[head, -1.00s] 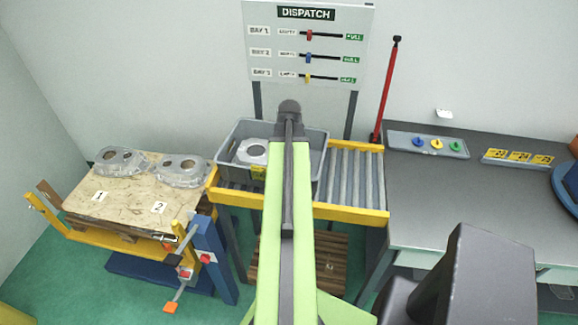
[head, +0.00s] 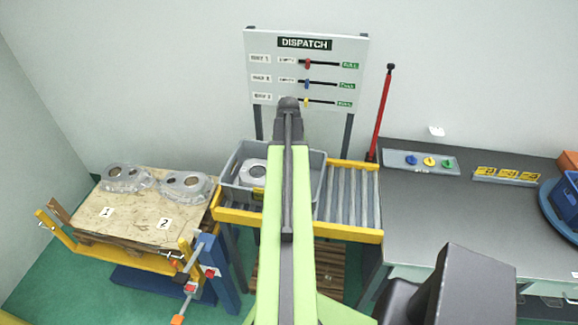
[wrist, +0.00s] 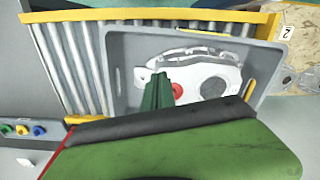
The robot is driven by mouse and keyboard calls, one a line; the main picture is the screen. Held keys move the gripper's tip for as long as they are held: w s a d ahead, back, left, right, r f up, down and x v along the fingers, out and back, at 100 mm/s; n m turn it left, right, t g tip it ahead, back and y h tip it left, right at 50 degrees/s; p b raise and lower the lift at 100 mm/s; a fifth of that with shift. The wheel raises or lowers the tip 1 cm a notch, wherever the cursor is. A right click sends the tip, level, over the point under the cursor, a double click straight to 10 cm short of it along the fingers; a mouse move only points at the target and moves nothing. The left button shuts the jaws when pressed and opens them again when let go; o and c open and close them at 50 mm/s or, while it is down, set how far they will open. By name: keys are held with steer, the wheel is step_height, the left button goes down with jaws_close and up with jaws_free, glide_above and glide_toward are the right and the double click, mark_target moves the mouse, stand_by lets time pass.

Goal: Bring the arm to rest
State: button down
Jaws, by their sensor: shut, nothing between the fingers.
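My gripper (wrist: 157,90) shows in the wrist view as dark green fingers, closed together with nothing between them. It hangs over the grey crate (wrist: 117,84), in front of a pale aluminium casting (wrist: 208,84) with a red spot (wrist: 177,90). I cannot tell the height between fingers and casting. In the head view my light green arm reaches forward over the roller conveyor, its dark end in front of the grey crate (head: 318,172). The casting (head: 247,171) in that crate is partly hidden by the arm. The fingers are hidden in the head view.
Two castings (head: 125,177) (head: 187,184) lie on a wooden board (head: 125,225) at left. Conveyor rollers (head: 347,195) right of the crate are bare. A dispatch board (head: 350,65) and a red pole (head: 383,110) stand behind. The grey bench (head: 430,215) at right has clear room.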

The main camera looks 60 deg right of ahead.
steer(key=shift+r, duration=0.3)
